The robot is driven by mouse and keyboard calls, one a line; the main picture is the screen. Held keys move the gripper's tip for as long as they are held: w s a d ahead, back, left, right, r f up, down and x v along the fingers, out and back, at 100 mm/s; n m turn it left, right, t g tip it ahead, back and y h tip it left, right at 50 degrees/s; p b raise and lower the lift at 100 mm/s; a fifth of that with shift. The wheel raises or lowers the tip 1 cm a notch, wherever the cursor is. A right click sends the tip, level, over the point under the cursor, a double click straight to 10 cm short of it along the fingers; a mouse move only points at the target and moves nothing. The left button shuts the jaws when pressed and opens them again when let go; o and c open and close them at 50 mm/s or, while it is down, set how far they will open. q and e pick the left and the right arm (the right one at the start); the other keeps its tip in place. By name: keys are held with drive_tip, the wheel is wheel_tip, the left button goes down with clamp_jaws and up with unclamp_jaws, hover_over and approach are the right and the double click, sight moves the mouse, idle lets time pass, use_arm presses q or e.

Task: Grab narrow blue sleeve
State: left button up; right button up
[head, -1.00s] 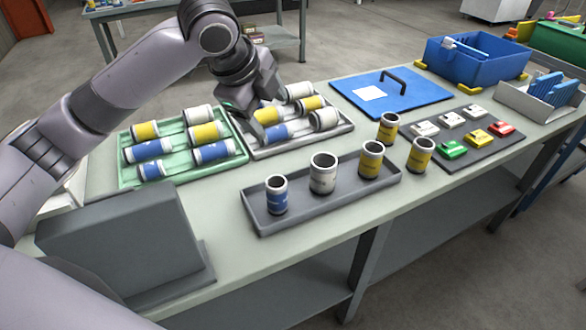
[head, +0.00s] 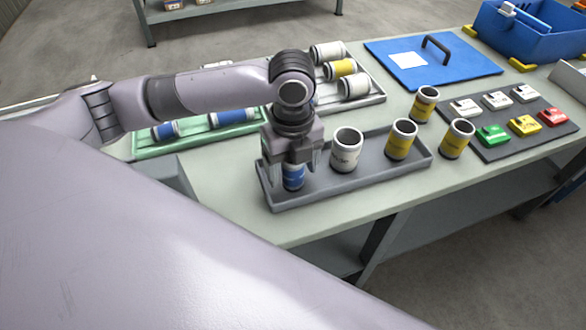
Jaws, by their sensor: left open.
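The narrow blue sleeve (head: 293,177) stands upright at the left end of the grey tray (head: 345,188) in the head view. My left gripper (head: 292,168) is open and points down over it, with a finger on each side of the sleeve. The gripper hides the sleeve's top, and I cannot tell whether the fingers touch it. My right gripper is not in view.
A white sleeve (head: 346,150) stands close to the right in the same tray, with a yellow sleeve (head: 402,139) beyond it. Two more yellow sleeves stand outside the tray. My left arm partly covers the green tray (head: 190,142) behind.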

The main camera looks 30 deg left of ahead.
use_arm(q)
drive_tip(key=c, duration=1.1)
drive_tip(key=shift+w, duration=0.1)
drive_tip(key=shift+c, duration=1.3)
